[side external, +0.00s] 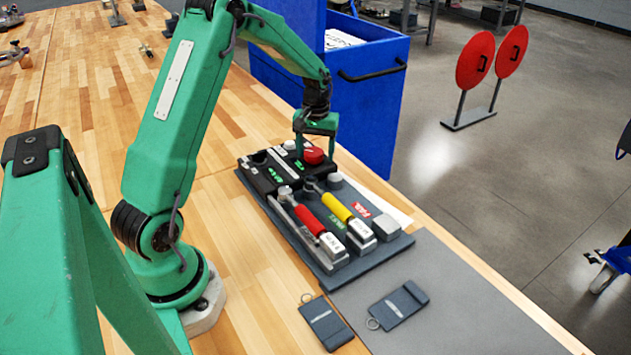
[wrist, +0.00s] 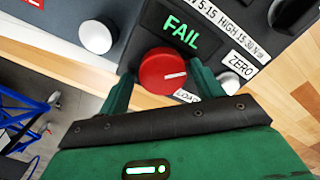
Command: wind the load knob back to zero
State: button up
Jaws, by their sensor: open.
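The red load knob (wrist: 160,68) sits on a black panel, and its white pointer line points right in the wrist view, roughly toward the side of the ZERO label (wrist: 241,66). A LOAD label (wrist: 187,97) is partly visible beside it. The knob also shows in the side view (side external: 314,156). My gripper (wrist: 163,78) is open, with one green finger on each side of the knob; I cannot tell whether either touches it. In the side view my gripper (side external: 316,148) is over the knob. The display (wrist: 182,32) reads FAIL in green.
A silver knob (wrist: 97,37) stands left of the display in the wrist view. A red-handled tool (side external: 308,219) and a yellow-handled tool (side external: 337,207) lie on the dark stand. Two dark tags (side external: 326,322) (side external: 398,305) lie in front. A blue cabinet (side external: 365,110) stands behind.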

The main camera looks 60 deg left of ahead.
aim_at(316, 151)
jog(key=shift+o, duration=0.7)
jog(key=shift+r, duration=2.35)
jog(key=shift+c, duration=1.1)
jog(key=shift+d+r+m, duration=0.1)
jog(key=shift+r+m, duration=1.3)
jog(key=shift+r, duration=0.1)
jog(key=shift+f, duration=0.2)
jog(key=shift+f, duration=3.85)
